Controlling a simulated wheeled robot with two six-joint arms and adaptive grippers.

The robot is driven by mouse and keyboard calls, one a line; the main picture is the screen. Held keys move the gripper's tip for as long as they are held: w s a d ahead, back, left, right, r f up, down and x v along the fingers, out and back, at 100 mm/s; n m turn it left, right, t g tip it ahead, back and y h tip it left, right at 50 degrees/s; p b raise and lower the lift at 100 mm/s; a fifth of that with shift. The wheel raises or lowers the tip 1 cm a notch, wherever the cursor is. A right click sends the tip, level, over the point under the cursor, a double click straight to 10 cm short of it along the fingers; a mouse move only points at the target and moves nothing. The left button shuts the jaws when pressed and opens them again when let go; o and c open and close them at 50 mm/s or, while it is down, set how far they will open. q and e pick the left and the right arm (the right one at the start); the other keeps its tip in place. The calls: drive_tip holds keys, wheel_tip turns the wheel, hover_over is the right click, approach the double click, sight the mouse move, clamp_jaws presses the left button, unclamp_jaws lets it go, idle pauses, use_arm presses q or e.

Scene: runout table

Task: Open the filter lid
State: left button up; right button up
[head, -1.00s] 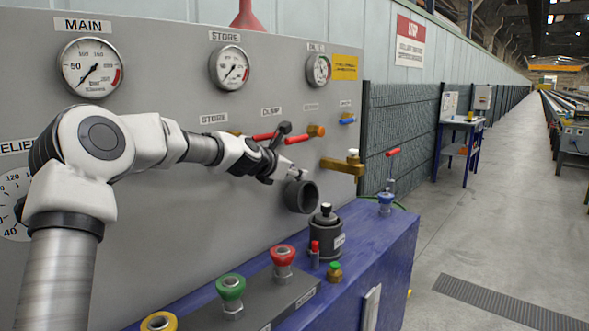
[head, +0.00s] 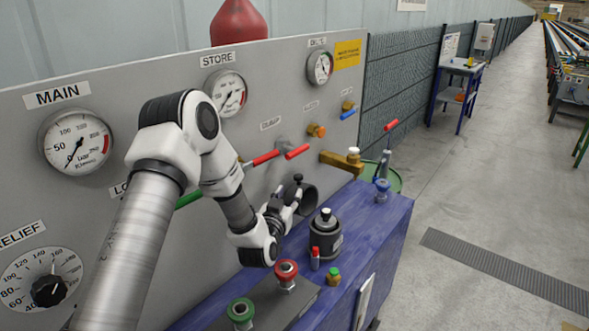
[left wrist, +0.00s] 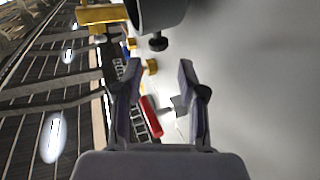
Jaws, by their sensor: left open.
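A dark round housing (head: 309,199) projects from the grey panel, with a small black knob (head: 298,179) at its rim. The housing (left wrist: 160,10) and knob (left wrist: 158,43) also show in the left wrist view, just beyond my fingertips. My left gripper (head: 288,200) is close to the housing's left side; it hides part of it. In the left wrist view its two fingers (left wrist: 159,68) are apart with nothing held between them. A dark canister (head: 325,238) with a pale-topped cap stands upright on the blue bench. No label tells which part is the filter lid. My right gripper is out of view.
A brass valve (head: 342,163) projects right of the housing. Red-handled levers (head: 297,152) sit above it. Red (head: 286,271) and green (head: 241,311) knobs and a small red-topped fitting (head: 315,256) stand on the bench (head: 385,225). The walkway at right is clear.

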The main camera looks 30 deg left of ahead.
sight(297, 180)
use_arm(q)
drive_tip(key=p+x, duration=0.2)
drive_tip(key=x, duration=0.5)
drive_tip(key=shift+w, duration=0.2)
drive_tip(key=shift+s+d+r, duration=0.1)
